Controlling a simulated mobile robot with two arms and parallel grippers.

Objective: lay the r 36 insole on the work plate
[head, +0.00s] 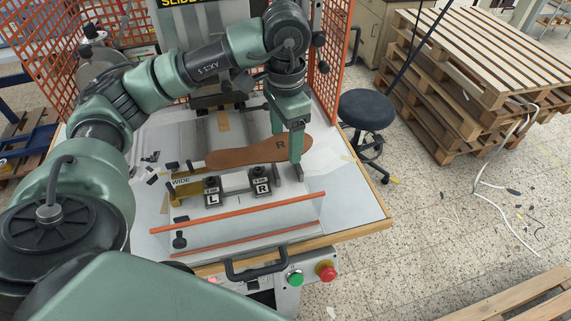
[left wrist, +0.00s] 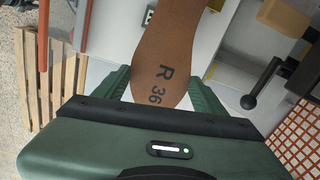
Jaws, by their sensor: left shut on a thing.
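The brown R 36 insole (head: 240,156) is in my left gripper (head: 287,150), gripped near its R-marked end. It lies level, pointing left across the table, and seems to be above the fixture with the L and R blocks; the exact height is unclear. In the left wrist view the marking R 36 on the insole (left wrist: 165,50) is readable, with a finger of the left gripper (left wrist: 160,95) on each side. I cannot clearly tell the work plate from the other grey surfaces under and behind the insole. My right gripper is out of view.
Black blocks marked L (head: 212,191) and R (head: 262,182) stand in front of the insole, beside a brass WIDE piece (head: 187,184). A clear guard with orange edges (head: 240,212) is nearer. An orange mesh fence (head: 331,60) and a stool (head: 366,110) stand beyond.

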